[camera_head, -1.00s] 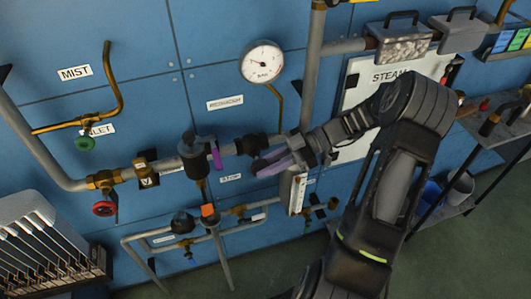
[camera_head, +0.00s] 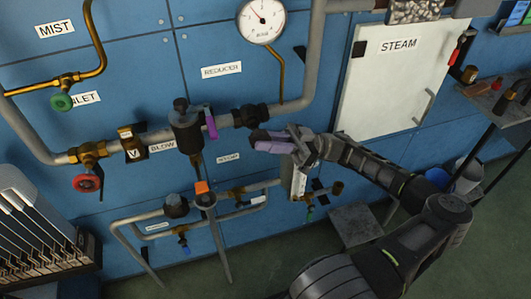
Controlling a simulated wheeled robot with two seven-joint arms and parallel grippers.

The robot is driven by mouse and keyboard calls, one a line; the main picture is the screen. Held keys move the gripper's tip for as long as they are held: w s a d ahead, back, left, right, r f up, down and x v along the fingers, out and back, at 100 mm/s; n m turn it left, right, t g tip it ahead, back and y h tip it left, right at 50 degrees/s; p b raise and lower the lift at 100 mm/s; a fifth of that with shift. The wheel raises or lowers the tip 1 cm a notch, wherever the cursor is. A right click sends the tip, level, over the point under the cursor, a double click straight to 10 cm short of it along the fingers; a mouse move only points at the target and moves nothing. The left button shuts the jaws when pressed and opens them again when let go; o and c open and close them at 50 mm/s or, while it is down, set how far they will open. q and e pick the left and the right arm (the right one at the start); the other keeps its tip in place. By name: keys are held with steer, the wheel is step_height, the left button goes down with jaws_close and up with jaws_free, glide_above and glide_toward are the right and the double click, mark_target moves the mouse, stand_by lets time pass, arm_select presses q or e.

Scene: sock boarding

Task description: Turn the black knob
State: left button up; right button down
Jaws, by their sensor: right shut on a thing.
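The black knob (camera_head: 257,136) sits below and in front of a black fitting (camera_head: 250,116) on the grey pipe, right of the black reducer body. My right gripper (camera_head: 268,143), with purple fingertips, comes in from the right and is shut on the knob. The fingers hide much of the knob, so its turn angle cannot be told. My left gripper is not in view.
A gauge (camera_head: 261,20) is above. Lower pipes (camera_head: 225,250) stand out from the wall.

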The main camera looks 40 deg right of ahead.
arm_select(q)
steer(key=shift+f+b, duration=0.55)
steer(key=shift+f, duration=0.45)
arm_select(e)
steer(key=shift+a+f+y, duration=0.1)
steer(key=shift+f+y, duration=0.1)
steer(key=shift+y, duration=0.2)
steer(key=c, duration=1.3)
jaws_free()
steer(key=shift+r, duration=0.1)
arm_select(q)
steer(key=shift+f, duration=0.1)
